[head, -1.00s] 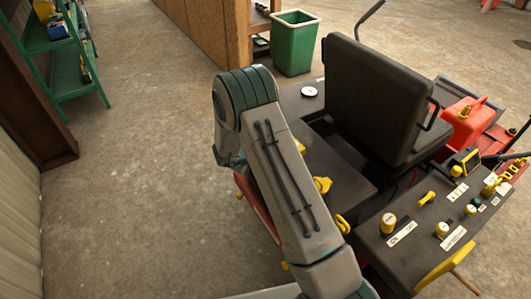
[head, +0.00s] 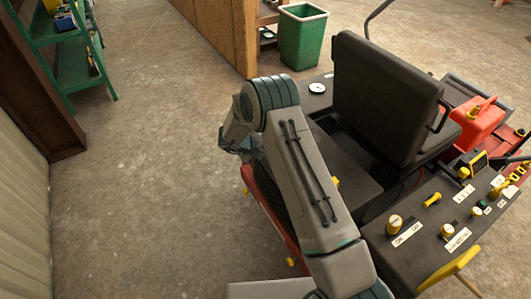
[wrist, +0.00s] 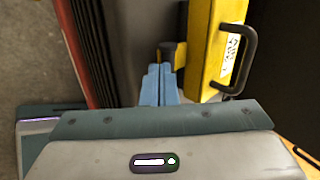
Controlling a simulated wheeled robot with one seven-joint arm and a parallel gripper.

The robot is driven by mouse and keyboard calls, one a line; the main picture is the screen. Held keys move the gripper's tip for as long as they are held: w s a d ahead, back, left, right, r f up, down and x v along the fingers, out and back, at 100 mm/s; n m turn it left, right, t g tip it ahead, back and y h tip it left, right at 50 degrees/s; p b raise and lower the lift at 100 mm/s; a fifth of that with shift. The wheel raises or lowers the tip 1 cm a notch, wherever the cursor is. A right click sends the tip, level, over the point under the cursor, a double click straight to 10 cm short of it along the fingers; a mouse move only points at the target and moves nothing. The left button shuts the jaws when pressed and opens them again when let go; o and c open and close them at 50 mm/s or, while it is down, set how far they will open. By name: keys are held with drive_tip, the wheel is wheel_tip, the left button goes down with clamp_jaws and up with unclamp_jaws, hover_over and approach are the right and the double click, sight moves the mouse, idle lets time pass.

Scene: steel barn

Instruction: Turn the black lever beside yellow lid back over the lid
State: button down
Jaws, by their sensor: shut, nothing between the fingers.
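In the wrist view, a yellow lid-like panel (wrist: 208,50) with a label and a black handle on its right side stands upright right of centre. A short dark piece with a dull yellowish part (wrist: 166,50), perhaps the black lever's end, is just left of the panel. My gripper (wrist: 159,70) has its blue fingers together, empty, with the tips just below this dark piece. I cannot tell whether they touch. In the head view my arm hides the gripper and most of this area.
The black seat (head: 385,95) rises right of my arm. A control console (head: 440,225) with yellow knobs is at the lower right. A red can (head: 478,125) stands beyond the seat and a green bin (head: 302,40) behind. The concrete floor left of my arm is clear.

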idle(0.3)
drive_tip(key=a+f+b+v, duration=0.1)
drive_tip(key=a+v, duration=0.1)
drive_tip(key=v, duration=1.1)
drive_tip(key=shift+f, duration=0.25)
